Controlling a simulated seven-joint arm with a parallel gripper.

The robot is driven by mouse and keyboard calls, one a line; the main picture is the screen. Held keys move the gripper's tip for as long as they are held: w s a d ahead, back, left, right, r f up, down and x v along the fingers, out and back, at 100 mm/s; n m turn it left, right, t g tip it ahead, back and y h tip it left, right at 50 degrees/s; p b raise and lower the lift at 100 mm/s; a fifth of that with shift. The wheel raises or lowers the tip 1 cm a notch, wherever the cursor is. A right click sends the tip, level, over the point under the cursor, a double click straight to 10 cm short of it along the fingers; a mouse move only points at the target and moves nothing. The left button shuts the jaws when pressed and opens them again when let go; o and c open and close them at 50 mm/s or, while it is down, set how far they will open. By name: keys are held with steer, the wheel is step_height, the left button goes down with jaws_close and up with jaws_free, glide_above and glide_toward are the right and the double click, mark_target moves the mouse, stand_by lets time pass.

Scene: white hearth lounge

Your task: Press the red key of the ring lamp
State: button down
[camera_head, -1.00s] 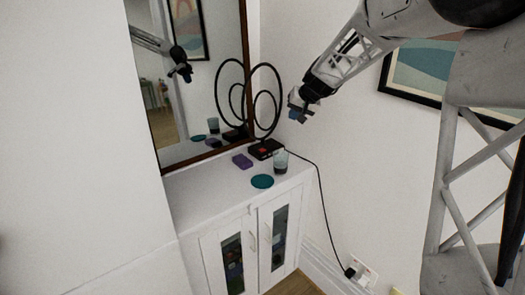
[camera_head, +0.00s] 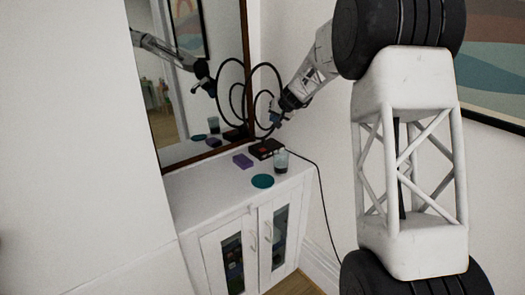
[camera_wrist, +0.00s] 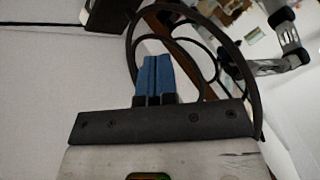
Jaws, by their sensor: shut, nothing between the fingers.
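The ring lamp (camera_head: 266,148) stands on the white cabinet against the mirror, with a black base and dark loops rising from it. Its red key (camera_head: 264,149) shows as a small red spot on top of the base. My gripper (camera_head: 274,122) is shut and empty, above the base and in front of the loops. In the wrist view my gripper's blue fingertips (camera_wrist: 155,62) are together, with the lamp's ring (camera_wrist: 243,72) behind them. Part of the dark base (camera_wrist: 112,14) shows at the top of that view; the red key is not visible there.
A glass (camera_head: 281,161) stands just right of the lamp base. A purple block (camera_head: 242,161) lies to its left and a teal disc (camera_head: 262,181) in front, on the white cabinet (camera_head: 210,192). A mirror (camera_head: 190,90) is behind; a black cord (camera_head: 318,190) runs down the right.

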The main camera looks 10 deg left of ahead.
glide_above(264, 149)
step_height(264, 149, down, 8)
steer(key=shift+t+y, duration=0.3)
steer(key=shift+a+f, duration=0.1)
steer(key=shift+f, duration=0.05)
steer(key=shift+f, duration=4.15)
steer(key=shift+f, duration=0.1)
steer(key=shift+f, duration=0.35)
steer(key=shift+f, duration=0.45)
steer(key=shift+r, duration=0.15)
stand_by(0.4)
steer(key=shift+r, duration=0.7)
